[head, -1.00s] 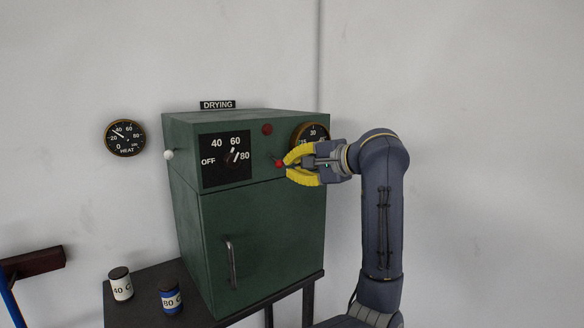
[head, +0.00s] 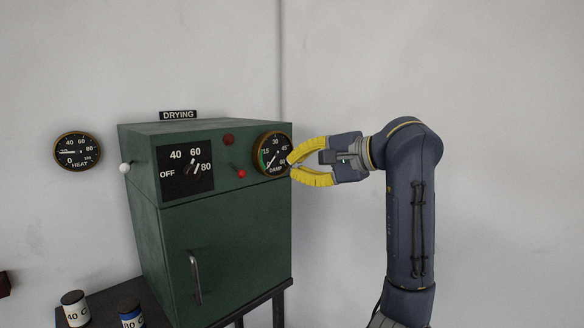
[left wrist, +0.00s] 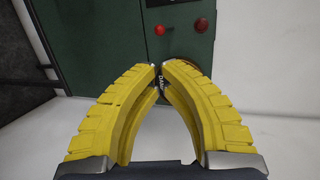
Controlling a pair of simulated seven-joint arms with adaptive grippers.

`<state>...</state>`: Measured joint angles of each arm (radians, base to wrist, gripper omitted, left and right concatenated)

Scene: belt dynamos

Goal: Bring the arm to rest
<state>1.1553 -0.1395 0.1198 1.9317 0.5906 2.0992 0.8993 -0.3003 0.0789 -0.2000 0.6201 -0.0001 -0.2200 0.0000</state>
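My left gripper (head: 290,166) is empty and apart from the red-tipped lever (head: 241,173) of the green drying cabinet (head: 225,240). Its yellow fingers converge, with their tips seemingly meeting, just in front of the right edge of the damp gauge (head: 272,154). In the left wrist view the fingertips (left wrist: 160,67) cover much of that gauge, and the red lever ball (left wrist: 160,30) is beyond them. My right gripper is in neither view.
The door handle (head: 196,278) is below. Two jars (head: 75,308) (head: 131,314) stand left of the cabinet. Free room lies right of the arm.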

